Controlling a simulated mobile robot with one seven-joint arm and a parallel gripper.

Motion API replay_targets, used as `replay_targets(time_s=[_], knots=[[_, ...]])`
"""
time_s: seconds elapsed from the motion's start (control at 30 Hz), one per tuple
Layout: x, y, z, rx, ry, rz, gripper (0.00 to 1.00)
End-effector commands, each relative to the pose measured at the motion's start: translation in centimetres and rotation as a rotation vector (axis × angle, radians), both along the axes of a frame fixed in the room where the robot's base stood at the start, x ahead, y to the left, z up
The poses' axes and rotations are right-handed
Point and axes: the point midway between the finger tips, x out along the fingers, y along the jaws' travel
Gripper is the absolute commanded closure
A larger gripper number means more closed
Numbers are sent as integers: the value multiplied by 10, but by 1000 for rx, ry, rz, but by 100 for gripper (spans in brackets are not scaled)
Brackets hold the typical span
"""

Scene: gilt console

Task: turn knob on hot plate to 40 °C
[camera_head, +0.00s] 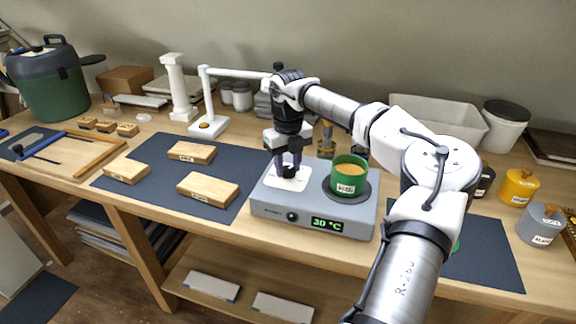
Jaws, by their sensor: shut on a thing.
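The grey hot plate (340,211) sits on the bench in front of my arm. Its small dark knob (291,216) is on the front face, left of a green display (326,224) that reads 30 °C. A green cup (347,182) with amber contents stands on the round dark heating disc (366,190). My gripper (290,173) points down over a white square piece (298,184) on the left of the top. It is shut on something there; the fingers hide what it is. The gripper is behind and above the knob, apart from it.
Wooden blocks (208,188) lie on a dark mat (150,186) to the left. A white lamp-like stand (207,124) is behind. Yellow (519,188) and grey (539,226) pots stand at right. The bench strip before the hot plate is clear.

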Motion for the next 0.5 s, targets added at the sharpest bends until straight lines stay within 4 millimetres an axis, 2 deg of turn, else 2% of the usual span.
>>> replay_targets(time_s=[0.2, 0.5], knots=[[1, -1, 1, -2, -3, -90, 88], [0, -1, 1, -1, -3, -133, 88]])
